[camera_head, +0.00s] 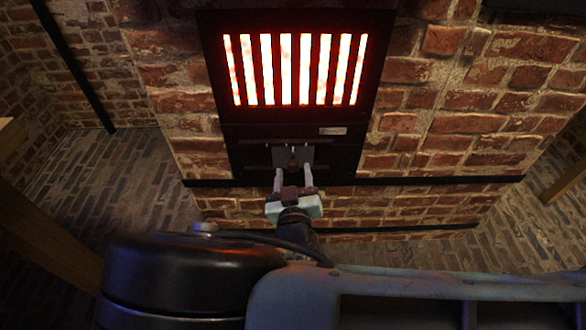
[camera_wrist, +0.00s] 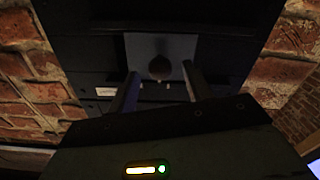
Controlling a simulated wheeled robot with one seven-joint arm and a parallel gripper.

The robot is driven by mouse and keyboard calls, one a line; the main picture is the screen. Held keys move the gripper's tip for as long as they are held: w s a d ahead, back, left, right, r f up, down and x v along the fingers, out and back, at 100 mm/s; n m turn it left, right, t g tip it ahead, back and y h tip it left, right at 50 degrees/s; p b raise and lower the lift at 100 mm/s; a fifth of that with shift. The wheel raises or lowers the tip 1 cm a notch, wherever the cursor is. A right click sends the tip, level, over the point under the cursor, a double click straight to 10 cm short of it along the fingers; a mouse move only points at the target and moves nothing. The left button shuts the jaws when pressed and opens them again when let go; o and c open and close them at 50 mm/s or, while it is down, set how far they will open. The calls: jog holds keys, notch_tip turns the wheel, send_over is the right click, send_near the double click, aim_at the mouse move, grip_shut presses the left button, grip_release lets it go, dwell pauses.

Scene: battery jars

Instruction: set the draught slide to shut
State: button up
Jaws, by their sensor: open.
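The draught slide (camera_head: 309,154) is a small grey plate with a dark knob (camera_head: 293,160), set low in the black stove front under the glowing grate. In the wrist view the slide plate (camera_wrist: 180,46) and its round knob (camera_wrist: 160,67) show between my fingers. My gripper (camera_head: 292,174) is open, with one finger on either side of the knob. In the wrist view my gripper (camera_wrist: 158,84) shows a gap between each finger and the knob. Small pale marks line the slide's track; their meaning is too small to read.
The glowing grate (camera_head: 294,70) is right above the slide. A small pale label (camera_head: 332,131) is at its upper right. Brick wall (camera_head: 450,100) surrounds the black front, and a dark ledge (camera_head: 420,181) runs below it. Wooden posts stand at the far left and right edges.

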aim_at(307, 157)
jog(key=shift+w, duration=1.45)
jog(key=shift+c, duration=0.3)
grip_shut()
jog(key=shift+d+r+p, duration=0.1)
jog(key=shift+d+p, duration=0.3)
jog(key=shift+d, duration=1.4)
jog(key=shift+o, duration=0.3)
grip_release()
jog(key=shift+s+d, duration=0.1)
jog(key=shift+s, duration=0.1)
